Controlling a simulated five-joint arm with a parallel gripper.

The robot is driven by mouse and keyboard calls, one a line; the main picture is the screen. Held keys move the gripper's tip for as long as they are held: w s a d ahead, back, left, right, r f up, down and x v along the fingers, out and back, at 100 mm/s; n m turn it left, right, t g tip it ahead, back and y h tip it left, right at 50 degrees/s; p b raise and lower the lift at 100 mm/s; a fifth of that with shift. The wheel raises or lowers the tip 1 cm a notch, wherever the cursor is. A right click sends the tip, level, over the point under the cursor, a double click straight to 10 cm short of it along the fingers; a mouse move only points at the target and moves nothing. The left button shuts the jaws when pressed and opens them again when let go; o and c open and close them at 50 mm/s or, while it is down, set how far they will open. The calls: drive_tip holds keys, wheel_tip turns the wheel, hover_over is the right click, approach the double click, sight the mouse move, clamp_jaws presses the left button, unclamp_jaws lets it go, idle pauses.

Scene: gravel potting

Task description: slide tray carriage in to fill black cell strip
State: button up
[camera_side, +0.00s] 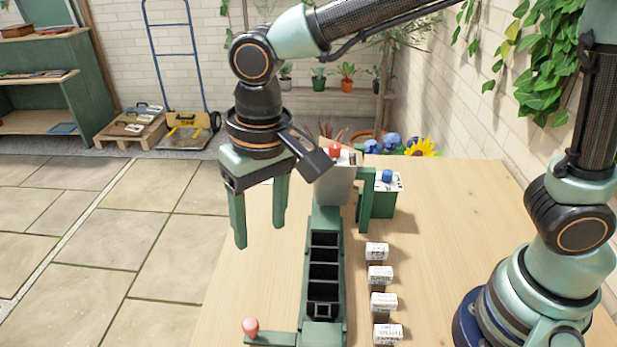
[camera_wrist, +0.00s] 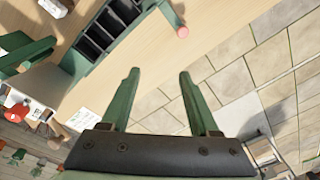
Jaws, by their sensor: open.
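The black cell strip (camera_side: 323,268) lies in a green tray carriage (camera_side: 336,312) on the table, its cells looking dark and empty. It also shows at the top of the wrist view (camera_wrist: 98,38). A green side arm (camera_side: 272,339) with a pink knob (camera_side: 250,326) sticks out left at the carriage's near end; the knob shows in the wrist view (camera_wrist: 183,32). A grey hopper (camera_side: 334,186) with a red button on top stands at the strip's far end. My gripper (camera_side: 260,222) is open and empty, above and left of the strip, apart from the knob.
Several small white-labelled blocks (camera_side: 380,275) stand in a row right of the strip. A green box (camera_side: 384,199) with a blue button stands behind them. Potted flowers (camera_side: 395,145) are at the table's far end. The table's left edge is near my gripper, with paved floor beyond.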

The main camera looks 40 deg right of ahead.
hover_over(250, 322)
wheel_tip(250, 322, down, 3)
drive_tip(key=shift+g+h, duration=0.3)
drive_tip(key=shift+g, duration=0.1)
wheel_tip(250, 322, down, 12)
drive_tip(key=shift+s+f, duration=0.1)
clamp_jaws()
idle(1.3)
